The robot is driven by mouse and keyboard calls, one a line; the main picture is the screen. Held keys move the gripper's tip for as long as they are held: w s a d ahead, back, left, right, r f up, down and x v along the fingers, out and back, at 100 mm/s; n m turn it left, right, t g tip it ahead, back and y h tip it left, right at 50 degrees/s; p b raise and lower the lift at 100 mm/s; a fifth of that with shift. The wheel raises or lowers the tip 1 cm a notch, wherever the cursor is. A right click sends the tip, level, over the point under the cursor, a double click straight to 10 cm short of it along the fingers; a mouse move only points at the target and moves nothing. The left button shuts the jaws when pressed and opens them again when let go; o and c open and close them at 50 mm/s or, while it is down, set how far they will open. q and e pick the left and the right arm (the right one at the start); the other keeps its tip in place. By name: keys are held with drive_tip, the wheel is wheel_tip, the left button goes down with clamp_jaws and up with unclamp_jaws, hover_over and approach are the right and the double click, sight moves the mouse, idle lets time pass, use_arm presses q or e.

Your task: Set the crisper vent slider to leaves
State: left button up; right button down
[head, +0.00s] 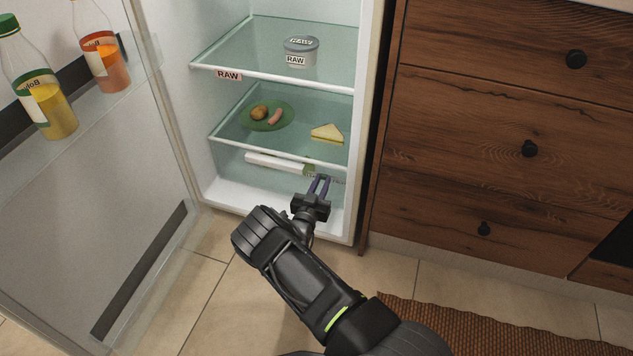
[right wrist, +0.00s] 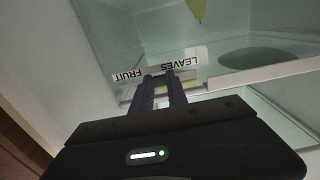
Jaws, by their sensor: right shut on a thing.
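The vent strip (right wrist: 155,74) carries the printed words FRUIT and LEAVES, seen upside down in the right wrist view. My right gripper (right wrist: 160,79) is shut on the vent slider between the two words, by the near end of LEAVES. The slider itself is mostly hidden by the fingers. In the head view my right gripper (head: 321,180) reaches the right part of the crisper front, low in the open fridge. A white bar (head: 275,162) runs along that front, with a small green patch at its right end. My left gripper is not in view.
Above the crisper, a glass shelf holds a green plate (head: 266,124) with food and a sandwich wedge (head: 327,134). A RAW tub (head: 300,51) stands on the upper shelf. The open door (head: 120,200) is at left, with bottles; wooden drawers (head: 490,140) are at right.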

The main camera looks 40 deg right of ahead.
drive_tip(key=shift+a, duration=0.1)
drive_tip(key=c, duration=1.3)
unclamp_jaws()
drive_tip(key=shift+s+a+r+p, duration=0.1)
drive_tip(key=shift+s+a+p, duration=0.15)
drive_tip(key=shift+a+p, duration=0.1)
drive_tip(key=p+v, duration=0.2)
drive_tip(key=v, duration=0.5)
